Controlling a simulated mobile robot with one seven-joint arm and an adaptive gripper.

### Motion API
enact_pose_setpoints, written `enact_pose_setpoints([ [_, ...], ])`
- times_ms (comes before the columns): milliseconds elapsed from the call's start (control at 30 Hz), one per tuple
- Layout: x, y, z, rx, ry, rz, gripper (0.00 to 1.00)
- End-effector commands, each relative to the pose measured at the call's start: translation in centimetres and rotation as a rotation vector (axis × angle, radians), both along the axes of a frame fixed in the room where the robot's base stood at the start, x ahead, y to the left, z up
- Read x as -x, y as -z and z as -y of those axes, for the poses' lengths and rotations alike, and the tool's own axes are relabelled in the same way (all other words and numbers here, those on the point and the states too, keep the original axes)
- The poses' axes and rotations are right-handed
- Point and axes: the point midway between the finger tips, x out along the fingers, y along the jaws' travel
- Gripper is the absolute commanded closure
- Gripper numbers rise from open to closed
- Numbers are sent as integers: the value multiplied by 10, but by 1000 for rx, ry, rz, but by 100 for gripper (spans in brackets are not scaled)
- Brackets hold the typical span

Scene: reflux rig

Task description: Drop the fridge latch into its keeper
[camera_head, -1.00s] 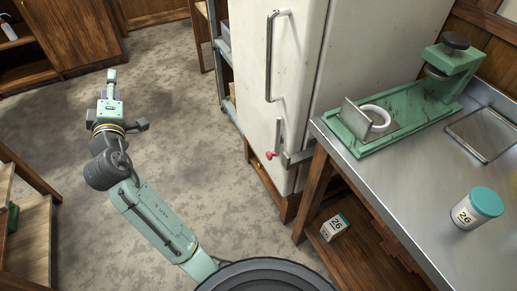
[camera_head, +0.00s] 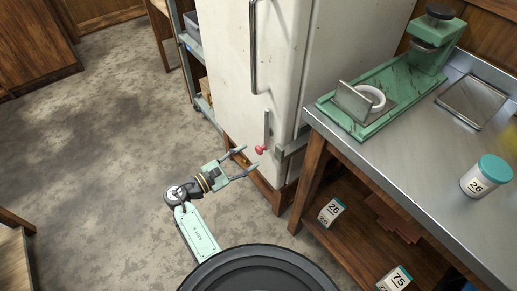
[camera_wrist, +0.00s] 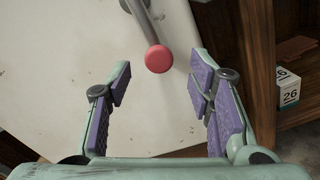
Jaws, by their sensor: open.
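The white fridge (camera_head: 250,75) has a grey latch lever (camera_head: 267,125) low on its door, ending in a red knob (camera_head: 260,150). The lever stands roughly upright along the door, knob at its lower end in the head view. A grey bracket (camera_head: 291,150), seemingly the keeper, sits to its right at the fridge edge, apart from the knob. My gripper (camera_head: 251,160) is open and empty, just short of the knob. In the wrist view the red knob (camera_wrist: 158,58) lies ahead, between and slightly beyond the fingertips (camera_wrist: 160,80); no contact shows. The keeper is not visible there.
A wooden-legged bench with a metal top (camera_head: 405,155) stands close to the fridge's right, carrying a green stand (camera_head: 395,95) and a labelled jar (camera_head: 485,175). Labelled boxes (camera_head: 332,212) sit on its lower shelf. The floor left of my arm is clear.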

Motion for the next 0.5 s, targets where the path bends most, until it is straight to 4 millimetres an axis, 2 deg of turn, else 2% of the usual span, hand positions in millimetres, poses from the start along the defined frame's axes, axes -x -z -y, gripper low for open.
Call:
enact_pose_setpoints([
  [200, -22, -1, 31, -2, 0, 0, 52],
  [500, -33, 0, 45, -2, -2, 1, 52],
])
